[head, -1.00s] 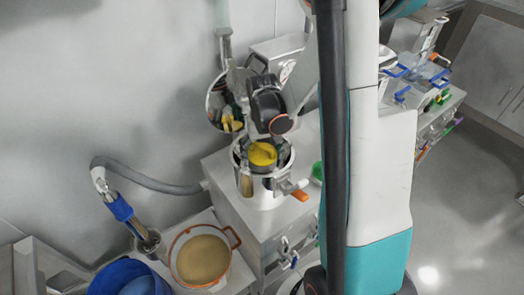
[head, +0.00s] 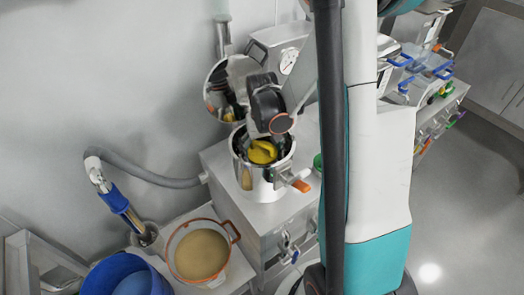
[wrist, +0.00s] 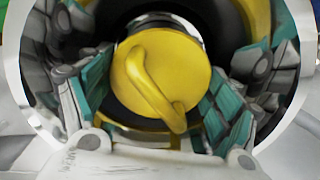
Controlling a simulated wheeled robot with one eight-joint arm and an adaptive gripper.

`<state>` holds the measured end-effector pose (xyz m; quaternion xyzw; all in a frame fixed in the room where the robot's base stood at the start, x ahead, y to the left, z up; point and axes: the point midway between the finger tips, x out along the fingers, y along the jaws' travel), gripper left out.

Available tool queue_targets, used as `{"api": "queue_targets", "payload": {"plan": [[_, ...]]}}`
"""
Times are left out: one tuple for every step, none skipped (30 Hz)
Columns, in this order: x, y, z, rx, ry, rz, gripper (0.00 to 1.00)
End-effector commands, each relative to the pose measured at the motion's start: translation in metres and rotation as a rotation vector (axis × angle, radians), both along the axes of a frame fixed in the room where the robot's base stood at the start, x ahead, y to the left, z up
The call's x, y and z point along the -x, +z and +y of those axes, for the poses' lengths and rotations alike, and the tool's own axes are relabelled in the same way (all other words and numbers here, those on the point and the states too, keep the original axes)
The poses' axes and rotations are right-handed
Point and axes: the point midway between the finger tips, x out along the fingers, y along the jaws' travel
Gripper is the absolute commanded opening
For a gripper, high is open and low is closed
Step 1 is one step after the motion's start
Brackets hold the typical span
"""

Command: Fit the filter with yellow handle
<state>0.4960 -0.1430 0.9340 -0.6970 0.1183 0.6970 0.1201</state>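The filter's yellow top (wrist: 195,75), a round disc with a raised loop handle (wrist: 148,85), faces my wrist camera. In the head view the yellow part (head: 262,151) lies inside the mouth of a steel vessel (head: 262,183), partly hidden by my gripper. My gripper (wrist: 160,105) reaches down into the vessel. Its teal-padded fingers stand apart, one to each side of the yellow disc. The loop lies slanted between them, with a visible gap to the left pad. The filter's lower body and its seating are hidden.
The vessel stands on a steel cabinet top, with an orange-tipped handle (head: 301,186) at its right. A steel bin (head: 217,88) with dark and yellow items is behind. An orange-rimmed bowl (head: 202,252) and blue tub (head: 128,274) sit at front left, near a hose (head: 150,178).

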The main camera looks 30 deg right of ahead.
Motion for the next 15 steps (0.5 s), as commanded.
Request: {"api": "queue_targets", "payload": {"plan": [[0.0,0.0001,0.0,0.0,0.0,0.0,0.91],[0.0,0.0001,0.0,0.0,0.0,0.0,0.98],[0.0,0.0001,0.0,0.0,0.0,0.0,1.0],[0.0,0.0001,0.0,0.0,0.0,0.0,1.0],[0.0,0.0001,0.0,0.0,0.0,0.0,1.0],[0.0,0.0001,0.0,0.0,0.0,0.0,1.0],[0.0,0.0001,0.0,0.0,0.0,0.0,1.0],[0.0,0.0001,0.0,0.0,0.0,0.0,1.0],[0.0,0.0,0.0,0.0,0.0,0.0,1.0],[0.0,0.0,0.0,0.0,0.0,0.0,1.0],[0.0,0.0,0.0,0.0,0.0,0.0,1.0],[0.0,0.0,0.0,0.0,0.0,0.0,1.0],[0.0,0.0,0.0,0.0,0.0,0.0,1.0],[0.0,0.0,0.0,0.0,0.0,0.0,1.0],[0.0,0.0005,0.0,0.0,0.0,0.0,1.0]]}}
